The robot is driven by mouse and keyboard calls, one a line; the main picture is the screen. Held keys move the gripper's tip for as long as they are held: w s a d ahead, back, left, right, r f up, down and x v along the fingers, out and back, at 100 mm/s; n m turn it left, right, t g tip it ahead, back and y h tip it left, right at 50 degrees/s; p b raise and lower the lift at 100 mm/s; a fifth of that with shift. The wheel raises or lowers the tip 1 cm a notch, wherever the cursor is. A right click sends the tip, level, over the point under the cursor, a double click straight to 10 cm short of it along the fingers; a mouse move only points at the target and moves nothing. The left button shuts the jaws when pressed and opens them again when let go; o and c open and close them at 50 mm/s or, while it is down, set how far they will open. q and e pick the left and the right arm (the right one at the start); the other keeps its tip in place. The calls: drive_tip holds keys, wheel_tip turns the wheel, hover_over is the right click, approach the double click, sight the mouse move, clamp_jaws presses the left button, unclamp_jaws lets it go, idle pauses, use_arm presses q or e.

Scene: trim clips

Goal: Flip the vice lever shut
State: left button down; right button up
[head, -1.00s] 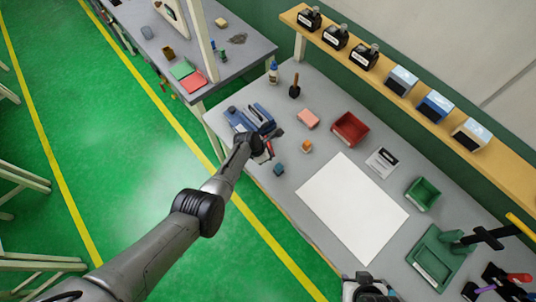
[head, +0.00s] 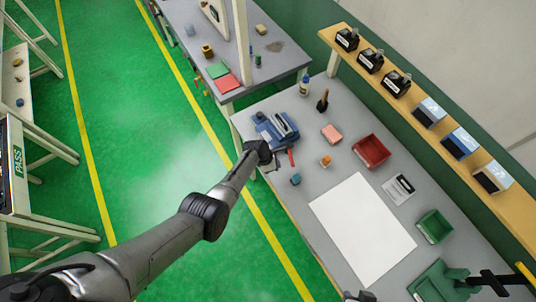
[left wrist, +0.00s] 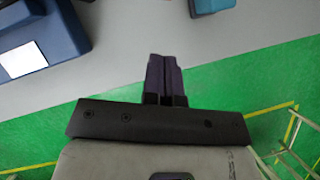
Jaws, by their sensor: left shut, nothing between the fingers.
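The blue vice (head: 268,133) sits at the near left corner of the grey bench in the head view. Its red lever (head: 291,157) shows at its front side, just right of my left gripper (head: 274,165). The lever's exact angle is too small to tell. In the left wrist view my left gripper (left wrist: 166,62) is shut and empty, over the bench's edge. Part of the blue vice, with a white label, shows at upper left there (left wrist: 40,35), apart from the fingers. The lever is not clear in that view. My right gripper's fingers are out of view.
A small blue block (head: 296,180) lies near the bench edge; it seems to show in the left wrist view too (left wrist: 210,4). An orange block (head: 326,161), pink block (head: 331,134) and red bin (head: 371,151) lie beyond. A white sheet (head: 362,230) covers the bench middle.

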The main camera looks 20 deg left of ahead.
use_arm(q)
drive_tip(key=p+v, duration=0.2)
drive_tip(key=v, duration=0.5)
drive_tip(key=shift+s, duration=0.2)
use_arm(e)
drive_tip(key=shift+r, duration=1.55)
use_arm(q)
drive_tip(key=shift+r, duration=0.15)
